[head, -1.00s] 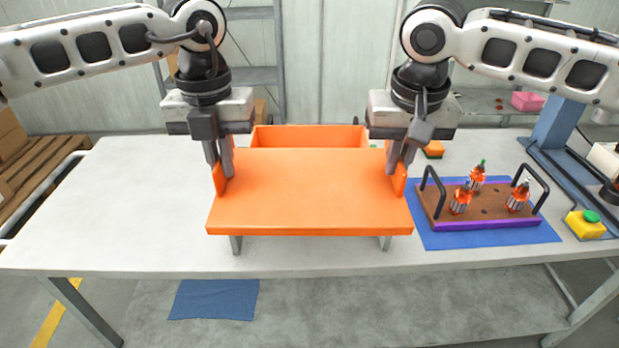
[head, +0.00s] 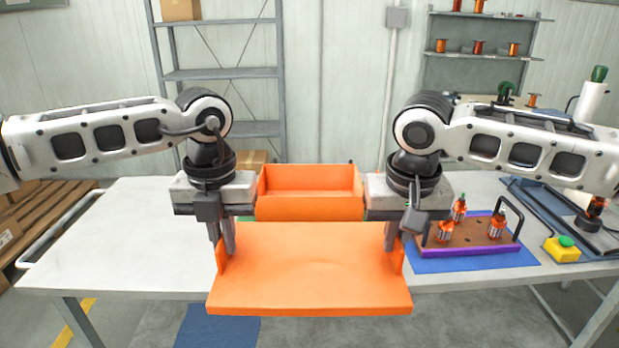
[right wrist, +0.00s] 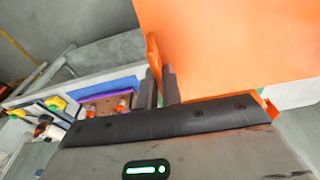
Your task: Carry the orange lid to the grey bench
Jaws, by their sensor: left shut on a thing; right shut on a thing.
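The orange lid (head: 310,272) is a flat panel with an upright tab at each side, held level in front of the table's near edge. My left gripper (head: 224,250) is shut on the lid's left tab. My right gripper (head: 395,248) is shut on the right tab. In the right wrist view the fingers of my right gripper (right wrist: 160,85) close on the tab beside the orange lid (right wrist: 235,45). An open orange box (head: 310,183) stands on the table behind the lid. I cannot make out which surface is the grey bench.
The pale table (head: 110,235) is clear on its left. A brown tray (head: 470,235) with several small orange-and-silver parts and black handles sits on a blue mat (head: 430,265) at right. A yellow button box (head: 562,249) is further right. Shelves (head: 220,75) stand behind.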

